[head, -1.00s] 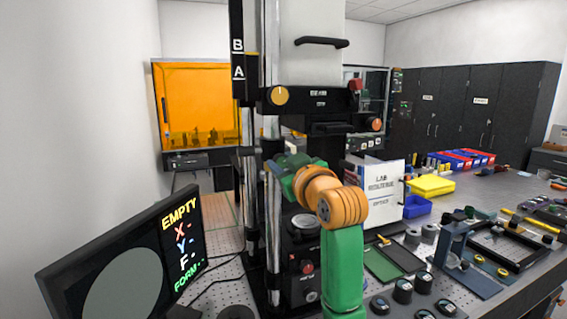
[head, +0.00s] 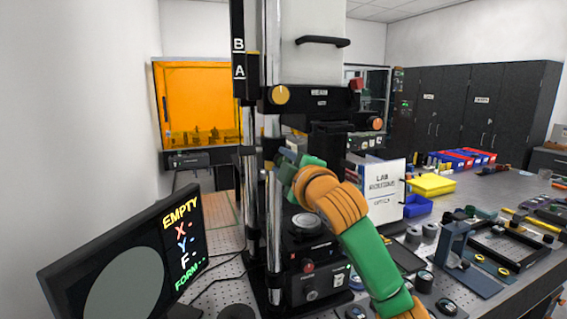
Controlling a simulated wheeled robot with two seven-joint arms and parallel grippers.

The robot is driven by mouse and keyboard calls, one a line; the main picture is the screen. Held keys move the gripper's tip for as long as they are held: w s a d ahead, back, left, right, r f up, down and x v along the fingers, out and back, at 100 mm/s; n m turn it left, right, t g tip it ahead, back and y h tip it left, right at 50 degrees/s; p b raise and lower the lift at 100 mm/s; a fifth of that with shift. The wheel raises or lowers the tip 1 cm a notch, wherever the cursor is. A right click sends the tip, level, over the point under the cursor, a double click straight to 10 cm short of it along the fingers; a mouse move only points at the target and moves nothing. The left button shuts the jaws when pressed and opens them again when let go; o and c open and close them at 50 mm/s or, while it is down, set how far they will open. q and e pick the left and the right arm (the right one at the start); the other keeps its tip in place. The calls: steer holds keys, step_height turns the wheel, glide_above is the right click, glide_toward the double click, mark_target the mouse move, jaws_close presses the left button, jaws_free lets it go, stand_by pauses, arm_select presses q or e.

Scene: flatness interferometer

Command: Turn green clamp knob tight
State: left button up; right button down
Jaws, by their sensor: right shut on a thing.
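My right arm, orange and green, comes in from the bottom right, and its gripper (head: 279,162) is at the chrome column of the interferometer (head: 308,102), beside the lower carriage. The gripper is shut on the green clamp knob at the column. The knob is mostly hidden behind the jaws and wrist, so its turn angle cannot be read. My left gripper is not in view.
A monitor (head: 125,262) reading EMPTY stands at the lower left. The round stage (head: 307,224) sits right of the column. A white lab binder (head: 384,190), blue bin (head: 416,205) and dark fixture frame (head: 453,250) are on the bench to the right.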

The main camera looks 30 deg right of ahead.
steer(key=shift+n, duration=0.6)
steer(key=shift+r, duration=0.1)
steer(key=c, duration=0.5)
jaws_free()
steer(key=b+v, duration=0.3)
steer(key=v, duration=0.4)
